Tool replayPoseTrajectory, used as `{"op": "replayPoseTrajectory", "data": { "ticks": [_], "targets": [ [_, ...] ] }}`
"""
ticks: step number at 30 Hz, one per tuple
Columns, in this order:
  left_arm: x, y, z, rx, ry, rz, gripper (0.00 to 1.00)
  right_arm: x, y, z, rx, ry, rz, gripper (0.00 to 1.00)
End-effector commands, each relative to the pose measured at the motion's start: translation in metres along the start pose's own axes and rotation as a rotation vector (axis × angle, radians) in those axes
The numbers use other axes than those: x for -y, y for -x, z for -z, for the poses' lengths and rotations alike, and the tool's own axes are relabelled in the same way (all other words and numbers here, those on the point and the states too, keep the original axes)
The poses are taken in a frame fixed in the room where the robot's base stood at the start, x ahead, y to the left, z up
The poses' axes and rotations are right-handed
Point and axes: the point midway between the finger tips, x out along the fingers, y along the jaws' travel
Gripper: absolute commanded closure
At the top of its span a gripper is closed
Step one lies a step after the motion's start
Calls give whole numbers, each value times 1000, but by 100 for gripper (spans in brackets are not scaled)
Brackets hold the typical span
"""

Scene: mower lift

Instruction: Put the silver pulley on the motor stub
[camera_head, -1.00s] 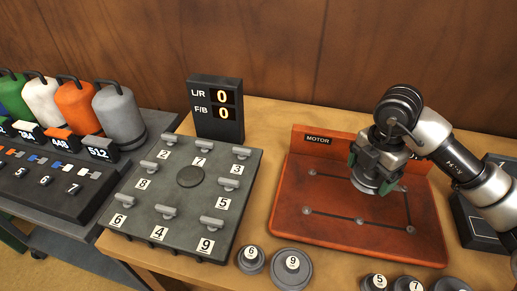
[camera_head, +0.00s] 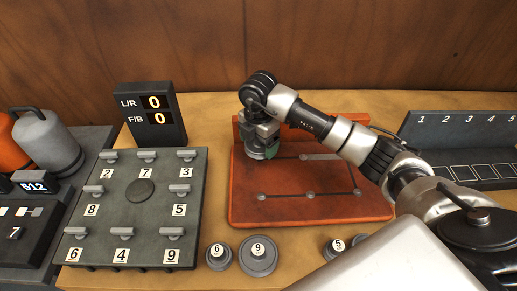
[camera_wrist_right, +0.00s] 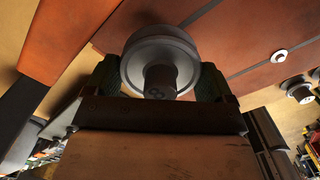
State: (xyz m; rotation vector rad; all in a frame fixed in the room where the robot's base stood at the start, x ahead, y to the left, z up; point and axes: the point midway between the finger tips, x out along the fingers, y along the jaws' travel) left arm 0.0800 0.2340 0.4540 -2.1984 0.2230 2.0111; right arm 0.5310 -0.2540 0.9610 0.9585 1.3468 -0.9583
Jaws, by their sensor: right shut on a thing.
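My right gripper (camera_head: 264,150) is shut on a silver pulley (camera_wrist_right: 160,60), which has an 8 on its hub in the wrist view. The gripper is over the upper left of the red-brown board (camera_head: 300,213), in front of its back panel. In the head view the gripper mostly covers the pulley. The MOTOR label and the stub by it are hidden behind the gripper. I cannot tell whether the pulley touches a stub. Other studs (camera_head: 310,195) on the board are bare. My left gripper is not in view.
Left of the board is a grey panel (camera_head: 140,222) with numbered pegs, with a display (camera_head: 152,113) reading 0 and 0 behind it. Pulleys 6 (camera_head: 218,257) and 9 (camera_head: 258,256) lie in front of the board. A numbered dark rack (camera_head: 465,135) stands at the right.

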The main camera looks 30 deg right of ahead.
Motion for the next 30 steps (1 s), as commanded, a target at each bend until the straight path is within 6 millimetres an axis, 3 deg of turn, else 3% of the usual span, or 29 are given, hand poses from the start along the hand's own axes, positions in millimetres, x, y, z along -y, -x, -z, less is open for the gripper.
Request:
{"op": "replayPoseTrajectory", "data": {
  "ticks": [7, 20, 21, 23, 30],
  "targets": [
    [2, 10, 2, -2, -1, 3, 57, 1, -33, 0, -1, -1, 5, 48],
    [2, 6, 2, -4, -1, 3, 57, 1, -42, 0, 0, 0, 2, 48],
    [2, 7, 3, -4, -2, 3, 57, 1, -41, 0, 0, 0, 2, 10],
    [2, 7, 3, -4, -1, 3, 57, 1, -41, 0, 0, 0, 2, 1],
    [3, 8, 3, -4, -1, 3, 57, 1, -40, 0, 0, 0, 2, 0]
  ]
}}
